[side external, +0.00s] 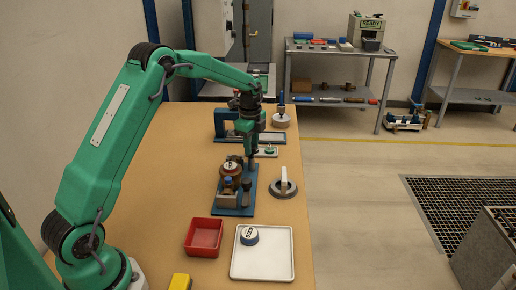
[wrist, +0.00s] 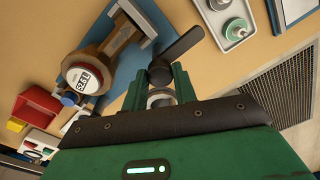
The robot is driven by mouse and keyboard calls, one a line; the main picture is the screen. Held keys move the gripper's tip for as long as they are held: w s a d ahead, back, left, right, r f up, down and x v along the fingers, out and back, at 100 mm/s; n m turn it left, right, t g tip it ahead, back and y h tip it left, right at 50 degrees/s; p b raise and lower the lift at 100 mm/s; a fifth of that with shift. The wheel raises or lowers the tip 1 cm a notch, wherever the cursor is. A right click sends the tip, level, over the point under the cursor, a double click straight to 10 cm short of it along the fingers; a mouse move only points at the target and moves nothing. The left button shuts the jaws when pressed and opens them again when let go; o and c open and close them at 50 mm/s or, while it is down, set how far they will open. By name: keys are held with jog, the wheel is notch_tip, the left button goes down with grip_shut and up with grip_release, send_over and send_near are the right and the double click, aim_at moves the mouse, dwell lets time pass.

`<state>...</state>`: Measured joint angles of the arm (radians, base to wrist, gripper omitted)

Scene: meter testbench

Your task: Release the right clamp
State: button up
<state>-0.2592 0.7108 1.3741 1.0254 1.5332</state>
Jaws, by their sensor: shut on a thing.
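A blue base plate (side external: 236,210) on the bench carries a test stand with a brown-topped round meter (side external: 232,165). In the wrist view the meter (wrist: 83,75) has a white face with black digits in a brown holder. The right clamp shows there as a black lever (wrist: 181,50) with a round pivot, slanting up to the right. My gripper (side external: 252,165) is lowered at the right of the stand. In the wrist view its green fingers (wrist: 161,88) are shut on the clamp's lever near the pivot. The exact contact is partly hidden by the fingers.
A red bin (side external: 203,238) and a white tray (side external: 265,272) with a round meter (side external: 249,234) lie at the front. A grey disc with a pale handle (side external: 284,185) stands right of the plate. A small tray (wrist: 238,30) lies close behind.

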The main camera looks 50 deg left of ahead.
jog(key=o, duration=1)
jog(key=shift+s+r, duration=0.1)
jog(key=shift+r, duration=3.8)
jog(key=shift+d+r, duration=0.1)
